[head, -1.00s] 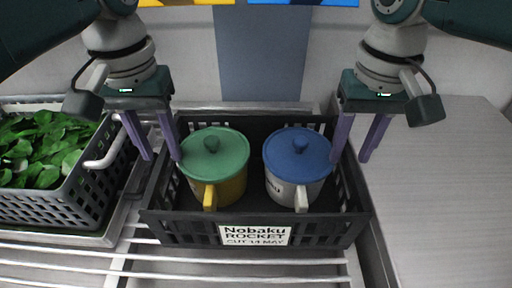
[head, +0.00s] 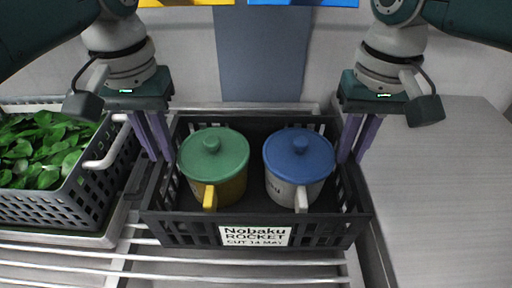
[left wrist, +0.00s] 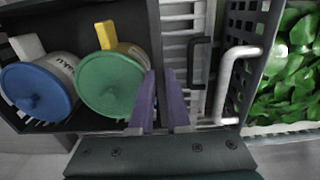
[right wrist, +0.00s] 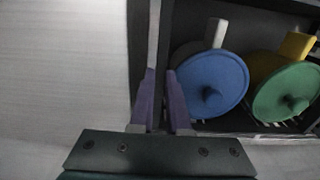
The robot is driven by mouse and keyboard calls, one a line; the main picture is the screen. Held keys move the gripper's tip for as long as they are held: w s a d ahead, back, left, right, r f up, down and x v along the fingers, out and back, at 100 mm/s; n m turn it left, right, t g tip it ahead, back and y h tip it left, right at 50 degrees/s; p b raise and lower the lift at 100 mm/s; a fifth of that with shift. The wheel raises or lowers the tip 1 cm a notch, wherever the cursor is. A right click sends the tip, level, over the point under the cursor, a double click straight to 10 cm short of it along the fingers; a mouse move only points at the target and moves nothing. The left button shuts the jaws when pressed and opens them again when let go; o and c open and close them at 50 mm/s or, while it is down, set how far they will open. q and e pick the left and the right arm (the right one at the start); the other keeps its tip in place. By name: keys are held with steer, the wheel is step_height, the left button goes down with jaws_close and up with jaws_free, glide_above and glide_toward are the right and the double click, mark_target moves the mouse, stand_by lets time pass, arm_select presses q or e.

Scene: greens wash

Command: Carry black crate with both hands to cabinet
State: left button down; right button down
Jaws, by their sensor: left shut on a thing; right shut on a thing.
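The black crate (head: 190,233) sits on a rack of metal bars in the head view, with a white label reading "Nobaku ROCKET CUT 14 MAY" on its front. Inside stand a yellow pot with a green lid (head: 213,153) and a white pot with a blue lid (head: 299,154). My left gripper (head: 160,158) is shut on the crate's left side wall. My right gripper (head: 352,160) is shut on its right side wall. The crate walls between the fingers also show in the left wrist view (left wrist: 153,40) and the right wrist view (right wrist: 138,60).
A grey basket (head: 72,200) of green leaves (head: 40,150) with a white handle stands close on the left. A bare pale counter (head: 440,190) lies to the right. Metal bars (head: 230,262) run in front of and under the crate.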

arm_select(q)
steer(key=shift+r, duration=0.15)
arm_select(e)
steer(key=shift+r, duration=0.2)
stand_by(0.5)
